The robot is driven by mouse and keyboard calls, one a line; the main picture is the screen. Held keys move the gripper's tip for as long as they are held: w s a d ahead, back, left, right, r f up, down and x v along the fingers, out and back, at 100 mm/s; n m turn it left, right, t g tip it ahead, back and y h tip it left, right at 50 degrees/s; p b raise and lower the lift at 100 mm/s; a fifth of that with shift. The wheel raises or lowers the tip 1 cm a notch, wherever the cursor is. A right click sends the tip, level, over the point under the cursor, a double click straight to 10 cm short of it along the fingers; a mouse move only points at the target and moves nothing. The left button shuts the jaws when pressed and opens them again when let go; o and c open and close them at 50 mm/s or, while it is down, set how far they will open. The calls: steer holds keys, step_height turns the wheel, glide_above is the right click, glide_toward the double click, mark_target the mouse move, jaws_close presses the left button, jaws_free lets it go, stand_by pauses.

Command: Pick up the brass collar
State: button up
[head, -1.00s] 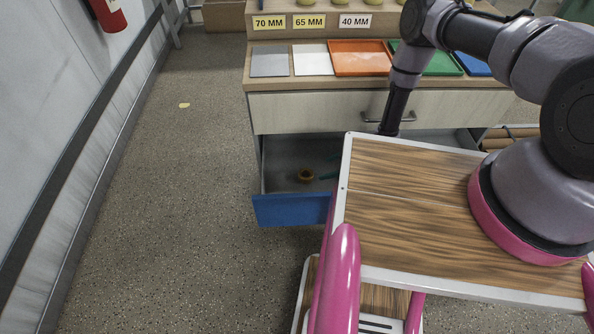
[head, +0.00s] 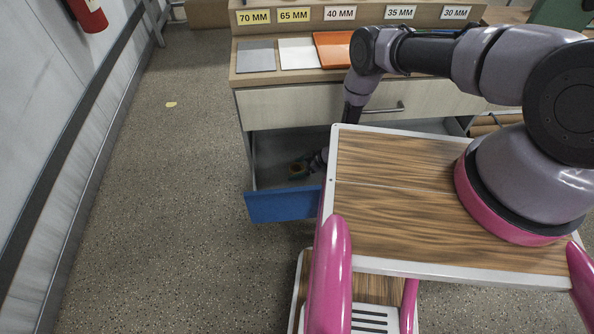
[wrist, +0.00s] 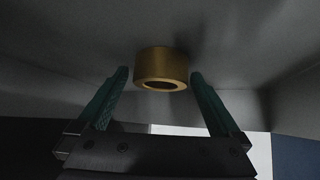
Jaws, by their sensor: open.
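The brass collar (wrist: 161,66) is a short gold ring with a hole through it, lying in an open grey drawer with a blue front (head: 283,206). In the wrist view it sits just beyond and between my fingertips, with a gap on each side. My gripper (wrist: 158,78) has two green fingers, open and empty. In the head view the collar (head: 297,169) is small and partly hidden by my wrist, which reaches down into the drawer. My fingers are hard to make out there.
Above the drawer is a closed drawer front (head: 290,108) with a handle. Grey, white and orange trays (head: 334,50) lie on the countertop under size labels. My wooden top hides the drawer's right part.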

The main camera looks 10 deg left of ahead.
steer(key=c, duration=1.4)
